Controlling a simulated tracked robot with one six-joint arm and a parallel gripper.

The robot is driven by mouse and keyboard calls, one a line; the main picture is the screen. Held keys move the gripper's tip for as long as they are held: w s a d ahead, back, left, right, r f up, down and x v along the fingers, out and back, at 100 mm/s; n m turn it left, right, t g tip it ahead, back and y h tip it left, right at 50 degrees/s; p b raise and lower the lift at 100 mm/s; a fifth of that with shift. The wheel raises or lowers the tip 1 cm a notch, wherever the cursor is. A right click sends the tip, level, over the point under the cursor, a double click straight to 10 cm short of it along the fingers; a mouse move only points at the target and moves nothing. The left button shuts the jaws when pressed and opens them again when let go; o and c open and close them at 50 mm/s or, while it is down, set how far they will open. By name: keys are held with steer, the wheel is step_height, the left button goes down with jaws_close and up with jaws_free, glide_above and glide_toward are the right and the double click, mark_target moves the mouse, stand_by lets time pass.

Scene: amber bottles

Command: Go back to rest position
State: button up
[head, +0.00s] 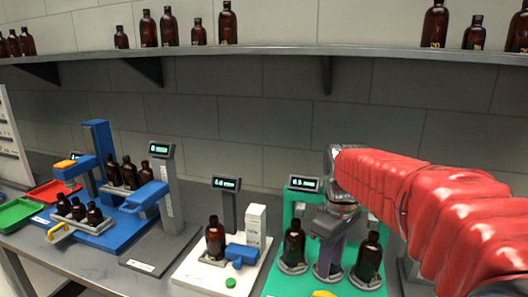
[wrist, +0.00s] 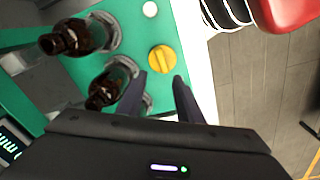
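My gripper (head: 328,262) hangs over the green station at the right of the head view, between two brown bottles in holders, a left one (head: 294,242) and a right one (head: 369,256). In the wrist view my gripper (wrist: 161,80) has its two dark fingers apart, with only green surface and the edge of a yellow knob (wrist: 162,58) seen between and beyond them. Two bottles show there, one upper (wrist: 72,38) and one lower (wrist: 107,88), left of the fingers. A further holder is partly hidden behind the left finger.
The green station (head: 278,274) has a small display (head: 303,184). A white station (head: 190,272) with one bottle (head: 215,240) stands left of it, and a blue station (head: 118,232) with several bottles farther left. A bottle shelf (head: 250,49) runs above along the wall.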

steer(key=s+f+m+t, duration=0.1)
steer(key=s+m+t, duration=0.3)
steer(key=s+m, duration=0.5)
steer(key=s, duration=1)
steer(key=shift+f+t, duration=0.35)
steer(key=shift+t, duration=0.05)
stand_by(0.6)
